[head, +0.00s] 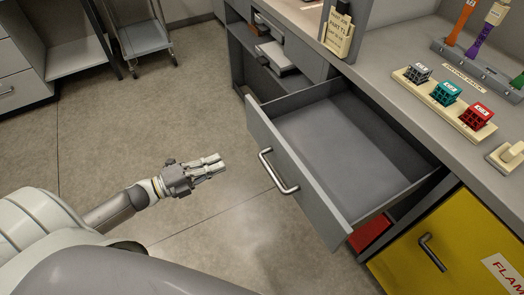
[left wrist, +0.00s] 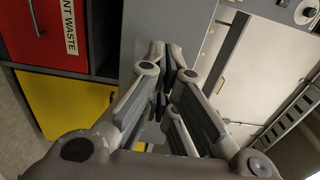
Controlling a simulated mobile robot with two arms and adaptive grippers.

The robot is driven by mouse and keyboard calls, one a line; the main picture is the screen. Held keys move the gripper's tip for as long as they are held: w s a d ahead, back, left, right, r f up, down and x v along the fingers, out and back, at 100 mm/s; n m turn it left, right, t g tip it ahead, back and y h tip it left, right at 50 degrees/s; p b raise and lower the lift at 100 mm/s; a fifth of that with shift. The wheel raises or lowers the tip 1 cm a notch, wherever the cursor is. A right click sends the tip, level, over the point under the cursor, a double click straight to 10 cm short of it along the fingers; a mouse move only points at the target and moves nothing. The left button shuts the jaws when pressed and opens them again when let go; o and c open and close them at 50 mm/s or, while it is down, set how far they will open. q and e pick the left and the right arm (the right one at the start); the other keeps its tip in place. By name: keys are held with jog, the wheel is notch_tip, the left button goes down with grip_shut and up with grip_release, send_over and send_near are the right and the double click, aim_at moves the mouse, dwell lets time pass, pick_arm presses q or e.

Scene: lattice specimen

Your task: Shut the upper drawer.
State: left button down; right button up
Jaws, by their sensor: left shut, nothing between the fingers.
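The upper drawer (head: 335,150) is grey and stands pulled well out of the bench in the head view; its inside looks empty. Its front panel (head: 300,185) carries a curved metal bar handle (head: 266,160). My left gripper (head: 222,164) is shut and empty. It is to the left of the drawer front, apart from it, with its fingers pointing towards the handle. The left wrist view shows the closed fingers (left wrist: 165,75) in front of a grey panel (left wrist: 137,40). My right gripper is not in view.
A yellow cabinet (head: 450,235) with a handle is below right, and a red front (head: 370,233) shows under the drawer. The benchtop holds a rack with coloured lattice blocks (head: 447,92) and tools. A trolley (head: 143,38) stands at the back left. Floor left of the drawer is clear.

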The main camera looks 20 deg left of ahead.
aim_at(266, 143)
pick_arm(q)
jog(key=p+x, duration=0.1)
jog(key=x, duration=1.1)
jog(key=shift+w+d+r, duration=0.1)
jog(key=shift+w, duration=0.05)
jog(key=shift+w+d, duration=0.4)
jog(key=shift+w, duration=0.1)
